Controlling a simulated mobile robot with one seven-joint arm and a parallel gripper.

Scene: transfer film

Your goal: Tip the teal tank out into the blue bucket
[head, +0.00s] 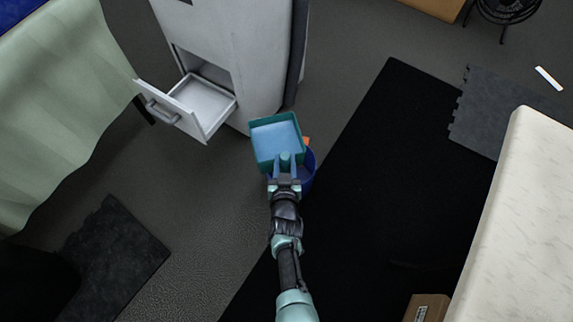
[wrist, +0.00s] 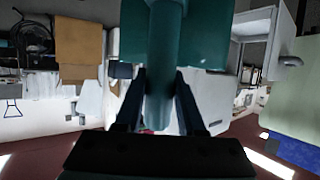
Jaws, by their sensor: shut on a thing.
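The teal tank (head: 277,143) is a square, open-topped vessel with light blue contents, which look level in the head view. My gripper (head: 286,172) is shut on the tank's handle, at its near side. In the wrist view my gripper (wrist: 158,100) has its two fingers either side of the teal handle, with the tank body (wrist: 207,35) at the top. The blue bucket (head: 307,172) stands on the floor, partly hidden below the tank and gripper. An orange bit shows at its far rim.
A grey-white cabinet (head: 225,45) stands behind the tank, with an open, empty-looking drawer (head: 207,103) at left. A black mat (head: 400,180) covers the floor to the right, beside a pale mattress-like surface (head: 525,220). A cardboard box (head: 427,308) lies near the bottom edge.

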